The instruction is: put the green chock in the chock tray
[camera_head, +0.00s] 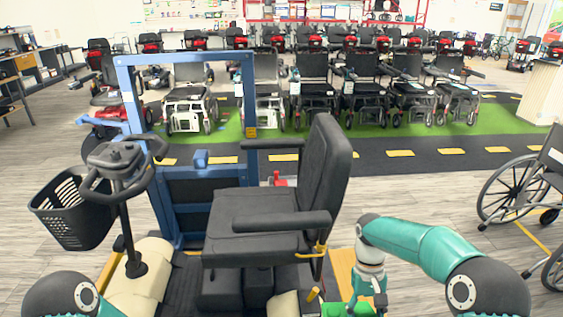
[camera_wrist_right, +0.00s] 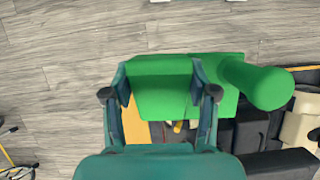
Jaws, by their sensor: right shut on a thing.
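My right gripper (camera_wrist_right: 158,82) is shut on the green chock (camera_wrist_right: 165,95). Its two fingers press on opposite sides of the block, and a round green cylinder sticks out on the right of the picture. In the head view the right gripper (camera_head: 368,298) points down at the bottom edge, right of the scooter seat. Only a bit of the green chock (camera_head: 336,310) shows there, cut off by the frame. I cannot pick out the chock tray in either view. Only the upper part of my left arm shows at the bottom left; its gripper is out of view.
A mobility scooter with a black seat (camera_head: 262,213), tiller and basket (camera_head: 70,210) stands just ahead, by a blue frame (camera_head: 122,95). A wooden board (camera_head: 343,268) lies right of the seat. A wheelchair (camera_head: 515,190) stands at the right. Grey floor between is clear.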

